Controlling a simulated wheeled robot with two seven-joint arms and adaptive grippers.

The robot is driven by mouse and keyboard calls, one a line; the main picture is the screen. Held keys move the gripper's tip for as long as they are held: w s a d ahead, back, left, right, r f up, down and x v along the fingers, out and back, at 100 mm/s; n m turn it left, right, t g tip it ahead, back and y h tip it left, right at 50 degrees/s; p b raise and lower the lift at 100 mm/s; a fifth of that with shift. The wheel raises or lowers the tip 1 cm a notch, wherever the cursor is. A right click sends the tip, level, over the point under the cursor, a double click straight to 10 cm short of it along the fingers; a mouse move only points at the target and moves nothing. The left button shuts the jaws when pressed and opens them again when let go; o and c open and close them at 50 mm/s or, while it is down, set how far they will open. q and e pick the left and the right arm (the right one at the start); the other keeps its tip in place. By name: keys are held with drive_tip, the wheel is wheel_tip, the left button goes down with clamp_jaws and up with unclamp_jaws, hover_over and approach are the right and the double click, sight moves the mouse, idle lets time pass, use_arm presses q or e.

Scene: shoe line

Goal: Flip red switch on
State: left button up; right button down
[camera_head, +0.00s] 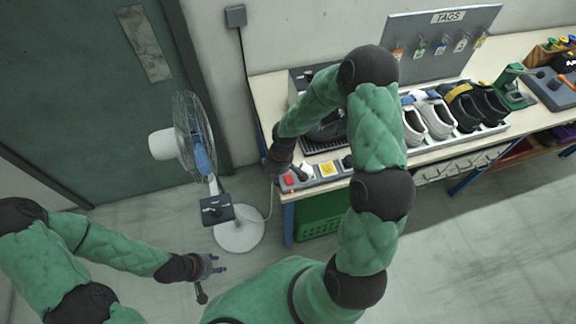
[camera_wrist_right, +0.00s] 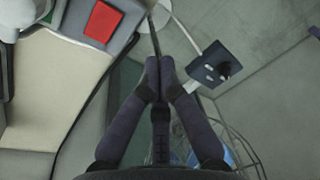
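The red switch (camera_head: 289,181) sits at the left end of a grey power strip (camera_head: 328,169) along the bench's front left edge. In the right wrist view the red switch (camera_wrist_right: 103,21) shows at upper left, a short way left of the fingertips. Whether it is on or off cannot be told. My right gripper (camera_head: 276,172) points down beside the strip's left end; in its wrist view its fingers (camera_wrist_right: 158,70) are together with nothing between them. Contact with the switch is not seen. My left gripper (camera_head: 214,284) is open and empty, low over the floor.
A standing fan (camera_head: 192,140) with a dark control box (camera_head: 216,209) is left of the bench (camera_head: 268,92). Shoes (camera_head: 430,112) stand in a tray on the bench. A green crate (camera_head: 318,229) is below. My right arm hides part of the bench. The floor right is clear.

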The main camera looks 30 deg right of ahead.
sight(289, 174)
use_arm(q)
drive_tip(key=r+p, duration=0.2)
drive_tip(key=s+r+p, duration=0.1)
drive_tip(key=r, duration=0.1)
drive_tip(key=shift+a, duration=0.35)
use_arm(e)
drive_tip(key=w+d+r+n+h, duration=0.2)
drive_tip(key=d+r, duration=0.4)
drive_tip(key=r, duration=0.3)
drive_tip(key=shift+d+r+n, duration=0.3)
drive_tip(key=shift+n, duration=0.6)
drive_tip(key=shift+w+f, duration=0.1)
use_arm(q)
drive_tip(key=shift+f+b, duration=0.35)
drive_tip(key=shift+b, duration=0.05)
use_arm(e)
wheel_tip(289, 174, down, 14)
drive_tip(key=shift+r, duration=0.1)
drive_tip(key=shift+w+f+b, duration=0.1)
drive_tip(key=shift+f+b, duration=0.35)
drive_tip(key=shift+b, duration=0.1)
use_arm(q)
drive_tip(key=shift+f, duration=0.35)
use_arm(e)
drive_tip(key=shift+r, duration=0.15)
drive_tip(key=shift+r, duration=0.1)
